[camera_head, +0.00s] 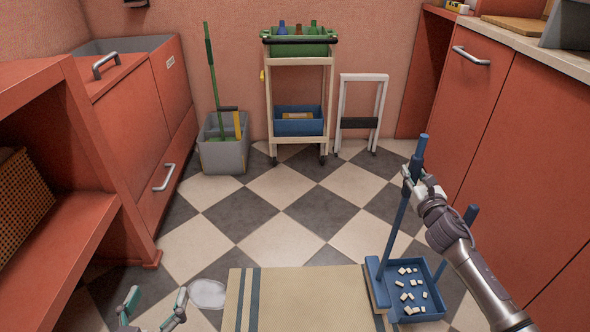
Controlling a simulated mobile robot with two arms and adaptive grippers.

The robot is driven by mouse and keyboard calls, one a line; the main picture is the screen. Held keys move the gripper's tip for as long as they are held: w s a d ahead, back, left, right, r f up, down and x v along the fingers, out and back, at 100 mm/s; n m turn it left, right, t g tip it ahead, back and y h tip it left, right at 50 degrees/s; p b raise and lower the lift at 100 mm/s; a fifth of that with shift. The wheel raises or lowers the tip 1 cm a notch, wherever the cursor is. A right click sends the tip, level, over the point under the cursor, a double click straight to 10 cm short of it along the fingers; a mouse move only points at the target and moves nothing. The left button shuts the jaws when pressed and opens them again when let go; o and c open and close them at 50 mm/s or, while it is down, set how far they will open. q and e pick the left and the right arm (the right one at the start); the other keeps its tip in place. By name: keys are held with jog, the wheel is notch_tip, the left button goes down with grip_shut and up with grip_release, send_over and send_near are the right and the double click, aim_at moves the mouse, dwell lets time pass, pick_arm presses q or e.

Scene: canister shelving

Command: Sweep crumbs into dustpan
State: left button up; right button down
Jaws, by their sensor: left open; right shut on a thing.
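A blue dustpan (440,268) sits on the floor at the lower right, partly behind my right arm. Several pale, block-like crumbs (404,283) lie inside it. A blue broom (393,228) stands slightly tilted, its head (377,284) at the dustpan's left side, over the mat's edge. My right gripper (411,178) is shut on the upper part of the broom handle. My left gripper (155,302) is open and empty at the bottom left, far from broom and dustpan. Whether the broom head touches the dustpan I cannot tell.
A beige striped mat (300,295) lies in front, with a whitish round patch (208,293) left of it. A cart (299,100), grey bucket (224,150) and white step stool (360,112) stand at the back wall. Red cabinets flank both sides. The middle checkered floor is clear.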

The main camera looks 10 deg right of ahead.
jog(key=shift+r+p, duration=0.7)
jog(key=shift+r, duration=0.25)
pick_arm(q)
jog(key=s+a+f+g+y, duration=0.1)
jog(key=s+a+f+g, duration=0.1)
jog(key=s+f+g, duration=0.1)
notch_tip(320, 180, down, 3)
jog(key=shift+a+r+g, duration=0.15)
jog(key=shift+a+g, duration=0.05)
jog(key=shift+g, duration=0.3)
jog(key=shift+s, duration=0.1)
pick_arm(e)
jog(key=shift+a, duration=0.1)
